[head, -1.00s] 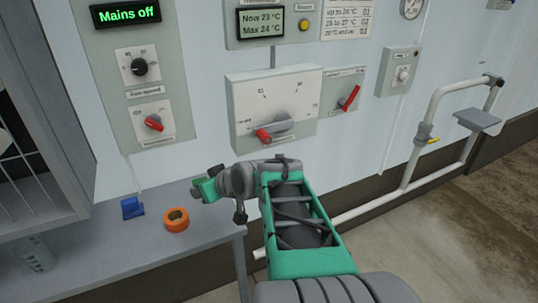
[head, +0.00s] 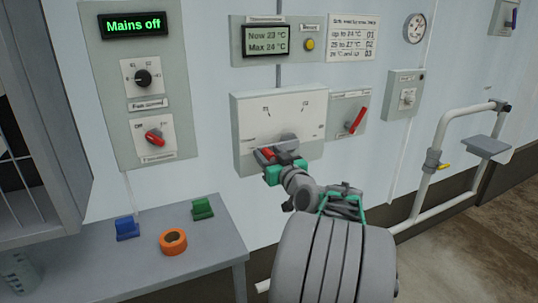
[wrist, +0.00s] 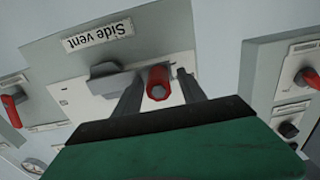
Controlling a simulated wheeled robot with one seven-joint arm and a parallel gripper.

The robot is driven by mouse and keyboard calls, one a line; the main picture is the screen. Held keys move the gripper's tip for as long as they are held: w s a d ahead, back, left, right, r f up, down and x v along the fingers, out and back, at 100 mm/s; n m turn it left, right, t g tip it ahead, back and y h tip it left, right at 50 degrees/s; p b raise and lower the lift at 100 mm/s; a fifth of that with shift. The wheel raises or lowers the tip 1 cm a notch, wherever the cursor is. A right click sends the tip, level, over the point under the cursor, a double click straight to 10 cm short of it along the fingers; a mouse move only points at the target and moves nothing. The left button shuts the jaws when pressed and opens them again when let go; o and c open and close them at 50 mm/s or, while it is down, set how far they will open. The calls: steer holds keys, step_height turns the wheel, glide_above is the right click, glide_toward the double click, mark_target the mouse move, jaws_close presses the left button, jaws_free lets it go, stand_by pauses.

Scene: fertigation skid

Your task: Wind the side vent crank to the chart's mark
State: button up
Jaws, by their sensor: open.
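The side vent crank has a grey hub (head: 288,141) and a red handle (head: 267,153) at its lower left, on a white dial plate (head: 306,110) with small marks. In the wrist view the red handle (wrist: 159,82) points toward me, under the "Side vent" label (wrist: 97,37). My gripper (head: 273,162) is open at the handle. In the wrist view its two fingers (wrist: 158,92) stand on either side of the handle, with gaps. The chart (head: 352,38) lists "up to 24 °C" beside 01. The display (head: 267,40) reads Now 23 °C, Max 24 °C.
A red lever (head: 357,120) sits right of the dial. A left panel (head: 129,100) has a black knob and a red switch under "Mains off". A bench (head: 105,262) holds a blue block, a green block and orange tape. A white pipe (head: 432,140) runs at right.

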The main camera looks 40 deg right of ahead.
jaws_close()
stand_by(0.5)
stand_by(0.9)
